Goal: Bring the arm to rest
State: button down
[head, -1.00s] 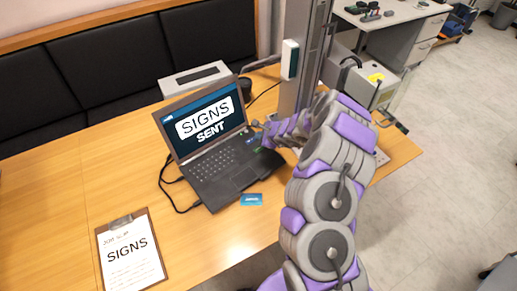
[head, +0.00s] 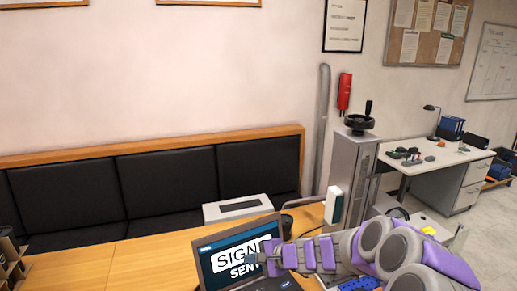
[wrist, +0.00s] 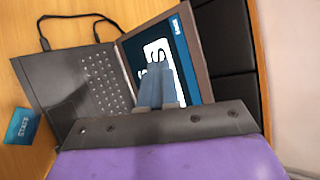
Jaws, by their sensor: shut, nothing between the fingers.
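My gripper (head: 256,258) is in front of the laptop screen (head: 217,261) in the head view, with my purple and grey arm reaching in from the right. In the wrist view the gripper (wrist: 157,70) is shut and empty, its fingers overlapping the screen. I cannot tell the exact gap to the screen. The screen reads "SIGNS SENT", partly hidden by the gripper. The laptop keyboard (wrist: 98,82) shows at the left of the wrist view.
A blue card (wrist: 21,127) lies by the laptop. A grey box (head: 238,208) stands behind it on the wooden table (head: 150,262). A grey column (head: 350,165) with a black handwheel (head: 359,122) rises at the right. Black padded seating (head: 165,183) lines the wall.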

jog(key=s+a+r+n+g+h, duration=0.1)
jog(key=s+r+n+g, duration=0.25)
jog(key=s, duration=0.75)
jog(key=s+a+r+n+g+h, duration=0.15)
jog(key=s+r+n, duration=0.3)
jog(key=s, duration=0.65)
jog(key=s+d+f+n+g+h, duration=0.2)
jog(key=s+d+h, duration=0.5)
jog(key=s+d, duration=1.1)
jog(key=s+n, duration=0.1)
jog(key=s, duration=0.2)
jog(key=shift+s+d+g+h, duration=0.15)
jog(key=shift+d+g+h, duration=0.05)
jog(key=shift+g+h, duration=0.2)
